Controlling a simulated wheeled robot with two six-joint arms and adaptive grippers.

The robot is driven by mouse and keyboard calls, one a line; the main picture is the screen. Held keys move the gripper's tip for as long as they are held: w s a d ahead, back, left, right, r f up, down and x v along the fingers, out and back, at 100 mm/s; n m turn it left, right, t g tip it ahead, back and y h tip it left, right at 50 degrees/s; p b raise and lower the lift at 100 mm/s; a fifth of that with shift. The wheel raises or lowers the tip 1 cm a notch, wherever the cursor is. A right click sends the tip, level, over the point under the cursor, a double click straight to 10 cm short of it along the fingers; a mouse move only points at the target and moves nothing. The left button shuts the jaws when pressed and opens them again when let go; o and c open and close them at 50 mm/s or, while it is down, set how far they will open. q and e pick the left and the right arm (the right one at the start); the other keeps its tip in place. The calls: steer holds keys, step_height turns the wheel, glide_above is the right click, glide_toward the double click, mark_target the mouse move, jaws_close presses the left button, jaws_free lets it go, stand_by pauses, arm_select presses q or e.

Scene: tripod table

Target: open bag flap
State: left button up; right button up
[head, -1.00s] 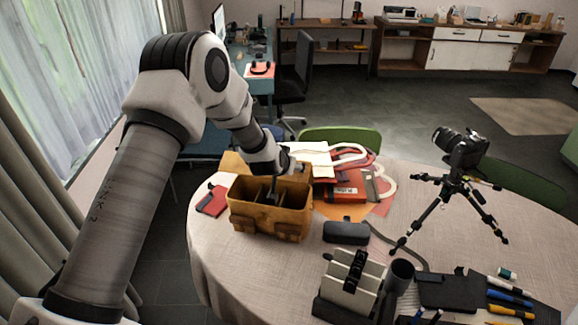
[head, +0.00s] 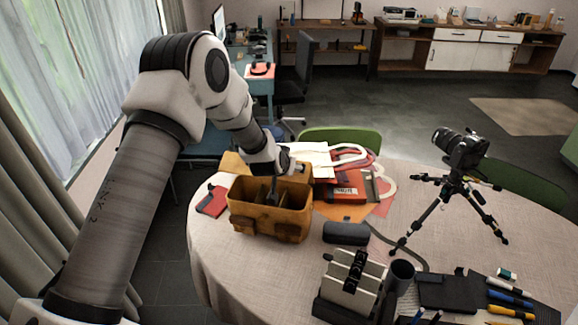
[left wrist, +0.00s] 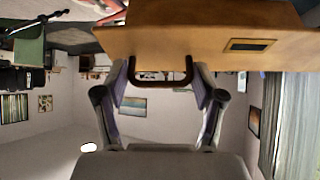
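The tan bag (head: 268,226) stands on the round table's left part, its top open onto dark compartments. A tan flap panel (head: 235,163) shows behind its opening, folded back and partly hidden by my left arm. In the left wrist view, the flap (left wrist: 190,38) fills the top, with a dark slot plate and a dark red-brown handle loop (left wrist: 160,80). My left gripper (left wrist: 161,82) has its fingers spread on either side of the loop; contact is unclear. In the head view, my left gripper (head: 272,190) is over the bag's rear. My right gripper is not in view.
A small red notebook (head: 212,201) lies left of the bag. A red bag (head: 348,185) and papers lie to its right. A dark case (head: 346,233), a boxy camera (head: 352,285) and a tripod with camera (head: 455,190) stand further right. The table's front left is clear.

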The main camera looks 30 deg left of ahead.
arm_select(q)
steer(key=shift+o, duration=0.3)
steer(key=shift+s+r, duration=0.15)
steer(key=v, duration=1.2)
